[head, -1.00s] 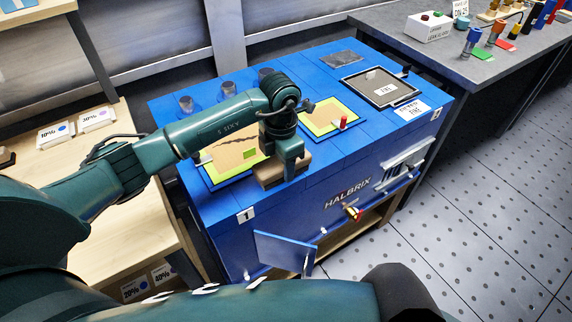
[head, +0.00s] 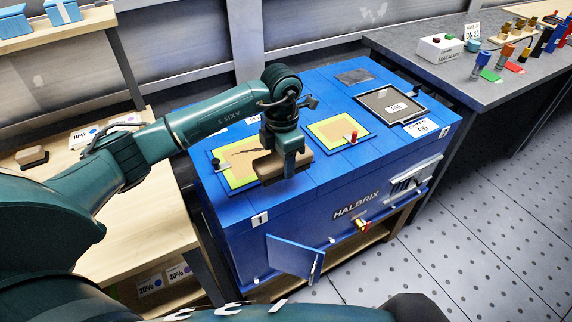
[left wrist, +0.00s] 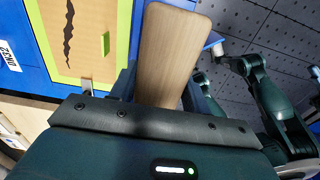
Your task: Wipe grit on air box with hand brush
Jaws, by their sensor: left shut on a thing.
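My left gripper (head: 284,164) is shut on the hand brush (head: 262,168), a brown wooden block held over the front right of a yellow-edged panel. In the left wrist view the brush's pale wooden back (left wrist: 172,50) sticks out from between the fingers; its bristles are hidden. The panel (head: 221,172) lies on top of the blue air box (head: 300,225) and bears a dark jagged streak (left wrist: 69,35). I cannot tell whether the brush touches the panel. My right arm (left wrist: 268,98) shows in the left wrist view, but its jaws cannot be made out.
A second yellow-edged panel (head: 338,131) with a red knob and a black-framed panel (head: 392,105) lie further right on the box. A blue door (head: 294,257) hangs open in front. A wooden table (head: 130,225) stands left, a grey bench (head: 440,65) at the back right.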

